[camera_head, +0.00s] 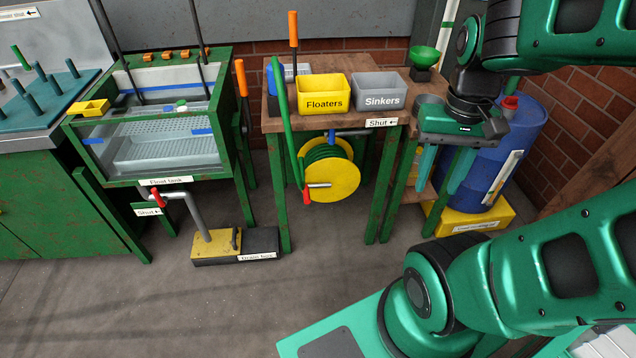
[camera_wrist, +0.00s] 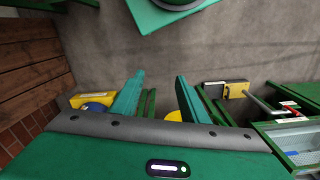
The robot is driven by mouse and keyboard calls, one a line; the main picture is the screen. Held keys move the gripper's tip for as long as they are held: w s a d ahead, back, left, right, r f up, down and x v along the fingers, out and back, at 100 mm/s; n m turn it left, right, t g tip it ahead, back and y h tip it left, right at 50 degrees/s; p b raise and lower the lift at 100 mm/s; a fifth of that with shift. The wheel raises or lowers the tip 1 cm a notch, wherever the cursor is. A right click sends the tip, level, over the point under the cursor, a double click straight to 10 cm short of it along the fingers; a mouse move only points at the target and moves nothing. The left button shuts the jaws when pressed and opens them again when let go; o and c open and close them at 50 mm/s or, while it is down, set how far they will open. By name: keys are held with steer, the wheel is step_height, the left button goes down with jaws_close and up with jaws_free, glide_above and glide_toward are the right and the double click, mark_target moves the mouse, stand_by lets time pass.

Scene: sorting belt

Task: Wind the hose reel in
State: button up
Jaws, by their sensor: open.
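The hose reel (camera_head: 338,182) is a yellow disc with green hose wound behind it, mounted under the front of the wooden bench. Its crank has a grey bar and a red grip (camera_head: 307,195) at the disc's left side. Green hose also rises above the bench edge at left. My gripper (camera_head: 440,188) is open and empty, pointing down to the right of the reel, apart from it. In the wrist view my gripper's two teal fingers (camera_wrist: 160,80) stand apart. A yellow patch (camera_wrist: 173,116) beside the right finger looks like the reel, mostly hidden; the crank cannot be made out there.
The bench carries a yellow Floaters bin (camera_head: 324,103) and a grey Sinkers bin (camera_head: 379,97). The float tank (camera_head: 160,135) is left, with the drain box (camera_head: 262,245) below. A blue barrel (camera_head: 490,165) stands behind my gripper. The floor before the reel is clear.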

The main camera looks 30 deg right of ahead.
steer(key=w+d+f+m+g+h, duration=0.1)
steer(key=w+d+f+h, duration=0.2)
steer(key=w, duration=0.5)
steer(key=w+d+f+h, duration=0.15)
steer(key=w+f, duration=0.25)
steer(key=w, duration=0.4)
steer(key=w+f+n+t+h, duration=0.1)
steer(key=w+f+h, duration=0.4)
steer(key=w+f, duration=0.95)
steer(key=n+t, duration=1)
steer(key=t, duration=0.2)
glide_toward(306, 197)
steer(key=x, duration=0.8)
steer(key=f+x, duration=0.1)
steer(key=x, duration=0.3)
steer(key=shift+s+a, duration=0.1)
jaws_close()
steer(key=shift+a, duration=0.15)
